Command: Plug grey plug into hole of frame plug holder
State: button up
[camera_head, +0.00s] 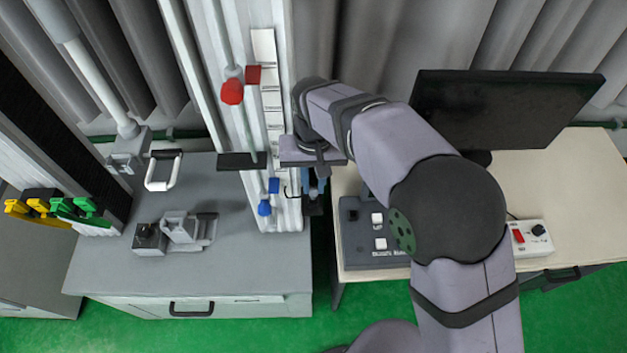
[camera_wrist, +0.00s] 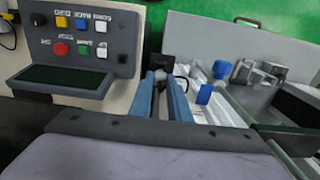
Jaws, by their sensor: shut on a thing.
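My gripper (camera_wrist: 159,80) is beside the right side of the tall white tower frame (camera_head: 283,205), with its blue-grey fingers pointing down. It also shows in the head view (camera_head: 314,183), partly covered by my wrist. In the wrist view, a small dark grey block (camera_wrist: 160,64) shows at the fingertips; it looks like the grey plug, and the fingers are shut on it. I cannot make out the plug holder's hole in either view.
A blue-knobbed clamp (camera_head: 264,207) and a red one (camera_head: 232,92) sit on the tower. A control box (camera_head: 372,247) stands close right on the beige table. A grey bench (camera_head: 250,270) carries a metal fixture (camera_head: 180,227). A black monitor (camera_head: 490,105) stands behind my arm.

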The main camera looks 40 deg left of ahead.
jog(key=shift+f, duration=0.25)
jog(key=shift+f+b, duration=0.65)
jog(key=shift+f, duration=0.3)
jog(key=shift+f, duration=0.3)
jog(key=o, duration=0.9)
jog(key=shift+r+b, duration=1.3)
jog(key=shift+r, duration=2.4)
